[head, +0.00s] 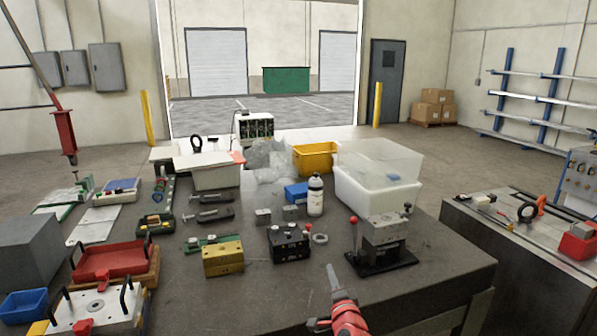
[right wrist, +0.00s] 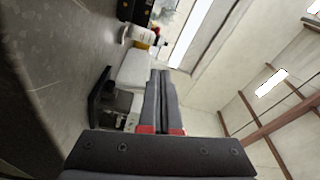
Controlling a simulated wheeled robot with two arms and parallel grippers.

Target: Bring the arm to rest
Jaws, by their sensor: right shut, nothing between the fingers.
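My right gripper (head: 334,280) comes up from the bottom of the head view, over the near part of the dark worktable (head: 262,285). Its fingers are together and empty. In the right wrist view the closed fingers (right wrist: 160,92) point away from the camera, with nothing between them. My left gripper does not show in either view.
A small press with a black base (head: 383,258) stands close to the right of my right gripper. A black block (head: 290,244) and a yellow block (head: 223,258) lie to its left. A white bottle (head: 315,196) and a clear bin (head: 376,196) stand farther back.

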